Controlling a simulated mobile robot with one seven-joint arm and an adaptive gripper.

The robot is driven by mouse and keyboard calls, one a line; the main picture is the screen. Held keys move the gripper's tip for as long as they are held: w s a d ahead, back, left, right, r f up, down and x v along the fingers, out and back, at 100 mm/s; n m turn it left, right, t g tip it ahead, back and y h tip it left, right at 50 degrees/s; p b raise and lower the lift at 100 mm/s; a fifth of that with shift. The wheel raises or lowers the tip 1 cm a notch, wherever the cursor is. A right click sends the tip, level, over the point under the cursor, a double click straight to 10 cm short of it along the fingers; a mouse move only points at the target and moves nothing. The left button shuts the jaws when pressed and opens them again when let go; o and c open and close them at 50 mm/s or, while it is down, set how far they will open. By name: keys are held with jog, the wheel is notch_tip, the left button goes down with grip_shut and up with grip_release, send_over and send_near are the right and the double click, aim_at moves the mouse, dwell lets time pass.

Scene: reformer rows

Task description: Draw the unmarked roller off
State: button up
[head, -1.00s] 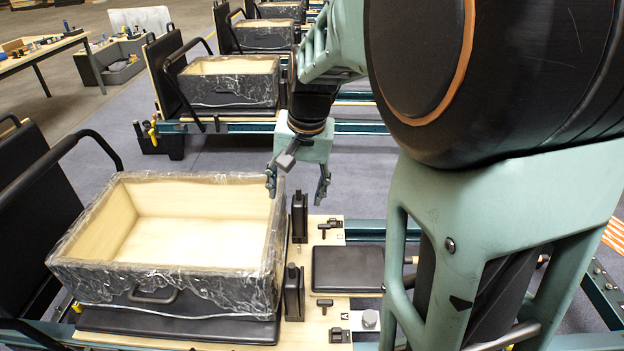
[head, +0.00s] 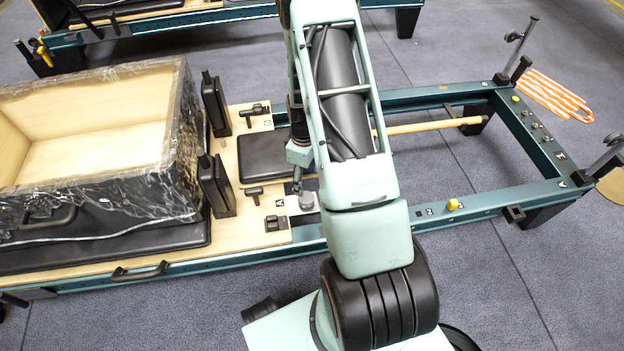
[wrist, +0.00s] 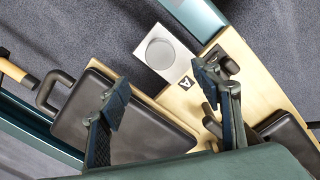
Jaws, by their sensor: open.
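A short silver round piece (head: 306,200), which looks like a roller, stands on a pale plate at the carriage's right end. In the wrist view the silver round piece (wrist: 160,53) has a plain top, and a black-and-white letter tag (wrist: 186,83) lies beside its plate. I see no mark on its top; I cannot tell whether a second roller is hidden behind my arm. My gripper (wrist: 162,86) is open and empty, its fingers spread above the board just short of the round piece. In the head view my arm mostly hides the gripper.
Two black upright blocks (head: 216,106) stand left of the round piece, by an open wrapped box (head: 95,135). A black pad (wrist: 125,120) lies under my gripper. A wooden rod (head: 435,126) crosses the teal frame (head: 470,211), which has a yellow knob (head: 453,204).

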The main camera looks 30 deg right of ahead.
aim_at(305, 197)
notch_tip(305, 197, down, 11)
jog(key=shift+r+b, duration=0.1)
jog(key=shift+b, duration=1.05)
jog(key=shift+c, duration=0.6)
jog(key=c, duration=1.1)
jog(key=shift+r+p, duration=1.55)
jog(key=shift+r, duration=1)
